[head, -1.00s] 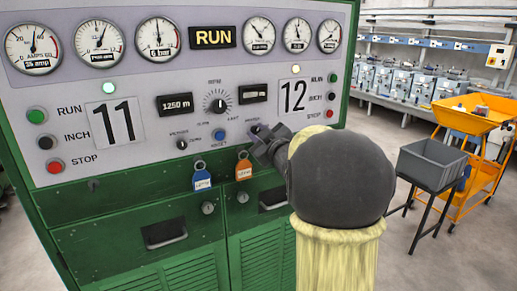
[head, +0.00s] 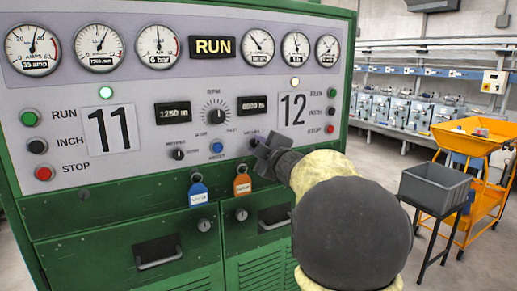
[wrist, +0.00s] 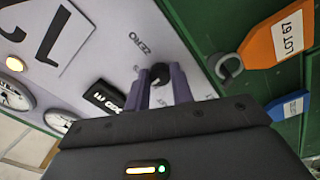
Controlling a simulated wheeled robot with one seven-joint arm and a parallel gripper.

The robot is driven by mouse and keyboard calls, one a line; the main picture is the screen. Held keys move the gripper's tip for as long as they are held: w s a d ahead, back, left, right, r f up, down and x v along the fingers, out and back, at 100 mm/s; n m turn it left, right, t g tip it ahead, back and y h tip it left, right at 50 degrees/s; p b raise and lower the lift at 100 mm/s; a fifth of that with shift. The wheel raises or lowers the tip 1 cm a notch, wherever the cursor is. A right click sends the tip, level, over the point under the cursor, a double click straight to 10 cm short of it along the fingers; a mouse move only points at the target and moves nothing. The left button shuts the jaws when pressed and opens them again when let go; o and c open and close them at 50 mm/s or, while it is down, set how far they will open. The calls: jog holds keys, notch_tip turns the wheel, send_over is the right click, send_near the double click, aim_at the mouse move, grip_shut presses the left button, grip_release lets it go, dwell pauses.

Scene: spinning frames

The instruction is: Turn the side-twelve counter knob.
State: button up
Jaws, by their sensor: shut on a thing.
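The side-twelve counter knob (wrist: 160,73) is small and black, on the grey panel beside the word ZERO in the wrist view. My gripper (wrist: 163,84) has its two purple fingers on either side of the knob, shut on it. In the head view my gripper (head: 262,143) is at the panel below the side-twelve counter display (head: 253,105) and hides the knob. That display also shows in the wrist view (wrist: 103,98); its digits are hard to read. The number 12 plate (head: 292,109) is to its right.
A matching knob (head: 178,154) sits under the side-eleven counter (head: 173,112). A blue button (head: 216,147) and a large dial (head: 215,112) are close by. A blue tag (head: 198,191) and an orange tag (head: 242,184) hang below. Grey bin (head: 436,187) and orange cart (head: 478,135) stand right.

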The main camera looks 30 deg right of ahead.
grip_shut()
jog(key=o, duration=1)
grip_release()
jog(key=s, duration=0.5)
jog(key=s+b, duration=0.1)
jog(key=s, duration=0.5)
jog(key=s+b, duration=0.1)
jog(key=s, duration=0.5)
jog(key=shift+s+d+f, duration=0.2)
jog(key=shift+d+f, duration=0.05)
jog(key=shift+f, duration=0.15)
